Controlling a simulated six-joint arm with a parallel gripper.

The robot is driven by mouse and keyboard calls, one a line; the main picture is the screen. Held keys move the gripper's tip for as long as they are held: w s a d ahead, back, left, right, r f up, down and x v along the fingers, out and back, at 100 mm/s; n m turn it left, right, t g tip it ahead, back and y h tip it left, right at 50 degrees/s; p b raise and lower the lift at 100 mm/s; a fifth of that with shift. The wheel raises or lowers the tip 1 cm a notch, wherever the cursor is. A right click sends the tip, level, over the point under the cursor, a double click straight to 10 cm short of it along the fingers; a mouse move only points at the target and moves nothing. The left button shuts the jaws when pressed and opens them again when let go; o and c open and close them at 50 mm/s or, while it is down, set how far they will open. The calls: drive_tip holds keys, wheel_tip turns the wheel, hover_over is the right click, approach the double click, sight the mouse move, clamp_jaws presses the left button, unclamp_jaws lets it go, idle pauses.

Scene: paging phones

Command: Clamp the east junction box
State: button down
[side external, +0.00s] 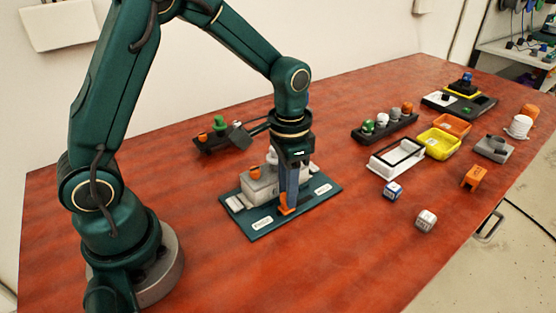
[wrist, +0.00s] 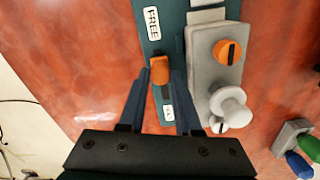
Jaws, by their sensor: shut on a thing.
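A teal plate (side external: 311,203) lies on the red table and carries a grey box (side external: 258,190). In the wrist view the grey box (wrist: 203,75) has an orange slotted knob (wrist: 227,52) and a white knob (wrist: 231,105). An orange handle (wrist: 160,70) stands on the plate beside the box, between a FREE label (wrist: 152,22) and a second label (wrist: 168,113), partly hidden. My gripper (wrist: 162,78) is shut on the handle, one finger on each side. In the side view my gripper (side external: 288,207) reaches down at the plate's front and hides part of the box.
Behind the plate is a dark unit (side external: 212,142) with a green knob. To the right are a black rack (side external: 372,135) of coloured knobs, a white frame (side external: 382,164), a yellow tray (side external: 436,152), two dice (side external: 393,190) and an orange bracket (side external: 475,177). The table's front is clear.

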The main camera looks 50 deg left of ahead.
drive_tip(key=shift+w+r, duration=0.1)
idle(0.7)
drive_tip(key=shift+w, duration=2.45)
drive_tip(key=c, duration=0.6)
unclamp_jaws()
drive_tip(key=shift+s, duration=0.1)
drive_tip(key=shift+r, duration=2.55)
